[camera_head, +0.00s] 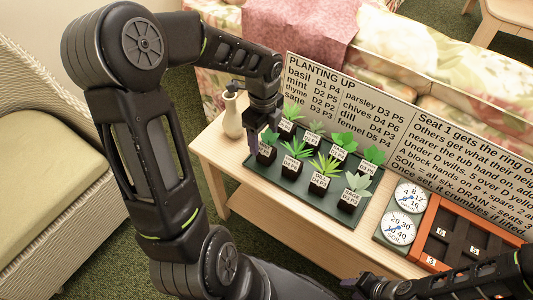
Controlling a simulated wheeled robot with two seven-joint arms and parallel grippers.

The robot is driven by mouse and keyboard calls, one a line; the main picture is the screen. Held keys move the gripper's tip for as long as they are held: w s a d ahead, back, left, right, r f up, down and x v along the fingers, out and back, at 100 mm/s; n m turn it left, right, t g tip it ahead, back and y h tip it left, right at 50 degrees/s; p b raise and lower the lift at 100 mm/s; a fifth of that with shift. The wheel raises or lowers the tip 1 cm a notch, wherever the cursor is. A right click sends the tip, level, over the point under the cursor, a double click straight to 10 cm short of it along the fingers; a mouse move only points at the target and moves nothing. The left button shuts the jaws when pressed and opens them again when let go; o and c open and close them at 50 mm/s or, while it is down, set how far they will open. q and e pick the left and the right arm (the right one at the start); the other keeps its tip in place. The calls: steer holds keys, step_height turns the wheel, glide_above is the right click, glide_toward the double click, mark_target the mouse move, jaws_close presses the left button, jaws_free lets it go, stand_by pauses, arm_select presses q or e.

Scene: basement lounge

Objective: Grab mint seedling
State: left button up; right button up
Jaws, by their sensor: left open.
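Several small seedlings in black pots with white labels stand in two rows on a dark green tray (305,207). My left gripper (262,136) is open and points down at the tray's left end. It is right at the leftmost front seedling (267,150), whose leaves show beside the fingers; I cannot tell whether they touch. My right gripper (372,287) is low at the bottom edge, away from the tray, and its fingers are not clear.
The tray is on a light wooden table (228,160). A cream vase (232,116) stands close to my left gripper. A planting sign (345,98) and a seat-rule sign (460,150) stand behind. Two dials (398,228) and an orange compartment box (428,222) are at right. A wicker chair (60,170) is left.

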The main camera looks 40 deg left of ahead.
mark_target(264, 148)
arm_select(q)
steer(key=shift+d+f+b, duration=0.1)
steer(key=shift+f+b, duration=0.6)
steer(key=shift+f, duration=1.9)
jaws_close()
